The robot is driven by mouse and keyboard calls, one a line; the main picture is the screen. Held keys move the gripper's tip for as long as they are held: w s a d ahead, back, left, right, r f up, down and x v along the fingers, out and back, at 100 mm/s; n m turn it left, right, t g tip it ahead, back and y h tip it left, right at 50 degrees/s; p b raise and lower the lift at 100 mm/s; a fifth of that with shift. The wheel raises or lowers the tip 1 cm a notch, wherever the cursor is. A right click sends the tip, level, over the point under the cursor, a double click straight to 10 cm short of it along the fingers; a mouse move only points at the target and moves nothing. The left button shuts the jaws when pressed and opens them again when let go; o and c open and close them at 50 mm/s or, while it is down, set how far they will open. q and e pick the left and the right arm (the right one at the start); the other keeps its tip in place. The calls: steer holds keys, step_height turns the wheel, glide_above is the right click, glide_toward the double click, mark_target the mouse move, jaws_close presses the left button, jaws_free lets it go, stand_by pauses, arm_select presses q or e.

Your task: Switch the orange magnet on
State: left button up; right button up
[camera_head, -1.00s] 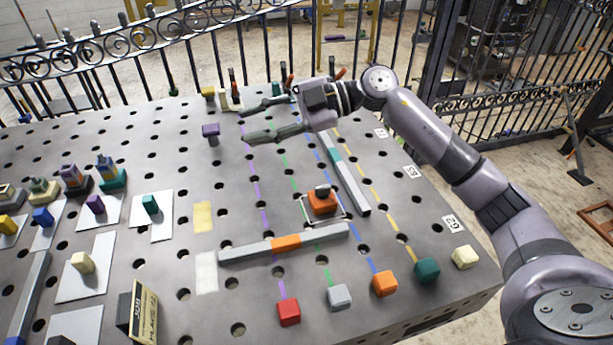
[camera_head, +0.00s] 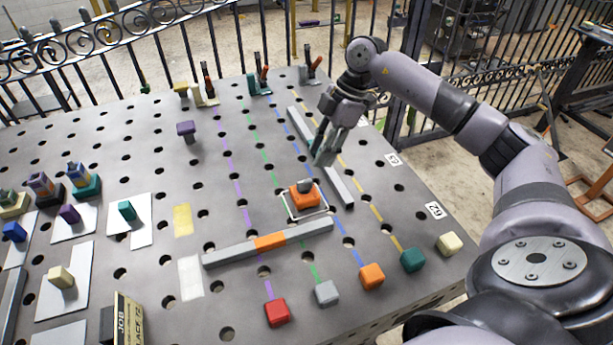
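The orange magnet (camera_head: 304,197) is an orange block with a dark grey knob on top. It stands inside a white outlined square on the perforated table, just behind a grey bar with an orange middle section (camera_head: 270,241). My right gripper (camera_head: 321,157) points downward, behind and slightly right of the magnet, and is apart from it. Its two fingers show a narrow gap with nothing between them. It covers part of a long grey and teal bar (camera_head: 341,190). My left gripper is not in view.
Red (camera_head: 277,312), grey (camera_head: 327,293), orange (camera_head: 371,276), teal (camera_head: 412,260) and cream (camera_head: 449,244) blocks line the front edge. Clamps with upright handles (camera_head: 260,82) stand at the back edge. A purple-topped post (camera_head: 186,131) stands left. White plates with small blocks fill the left side.

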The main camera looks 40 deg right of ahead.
mark_target(306, 181)
steer(key=p+x, duration=0.1)
steer(key=x, duration=0.8)
steer(key=shift+a, duration=0.1)
steer(key=shift+c, duration=0.4)
jaws_close()
